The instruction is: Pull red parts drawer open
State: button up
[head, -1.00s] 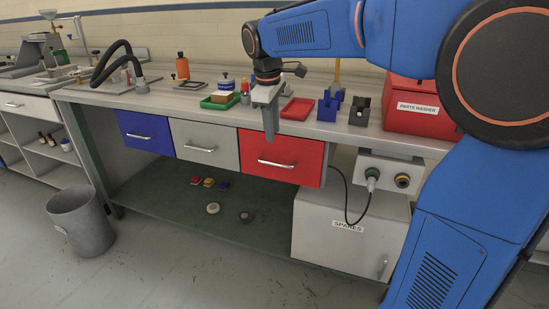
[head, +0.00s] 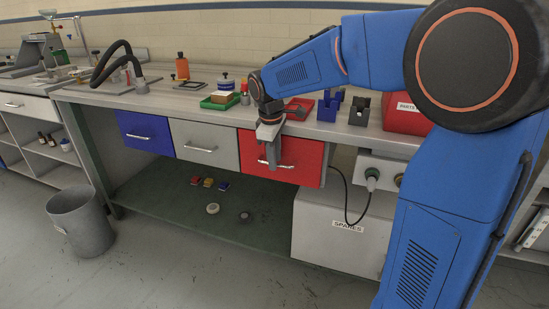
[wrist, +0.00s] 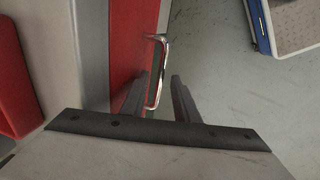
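The red drawer (head: 310,160) sits under the bench top, its front level with the drawers beside it, so it looks closed. It also shows in the wrist view (wrist: 126,50). Its silver bar handle (head: 288,167) is partly hidden by my gripper in the head view. My gripper (head: 273,164) points down in front of the drawer, at the left part of the handle. In the wrist view, my gripper (wrist: 159,86) has its two dark fingers apart, with the handle (wrist: 162,62) seen between them. I cannot tell whether either finger touches the handle.
A grey drawer (head: 205,142) and a blue drawer (head: 145,132) lie to the left. A white SPARES cabinet (head: 335,235) stands below right, with a cable (head: 350,215) hanging by it. A red tray (head: 298,110) lies on the bench above. The floor in front is clear.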

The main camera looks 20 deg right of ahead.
grip_shut()
jog(key=shift+a, duration=0.1)
jog(key=s+a, duration=0.7)
jog(key=s, duration=0.3)
jog(key=s+a, duration=0.8)
jog(key=s, duration=0.3)
jog(key=shift+a, duration=0.15)
jog(key=shift+s+r, duration=0.1)
grip_release()
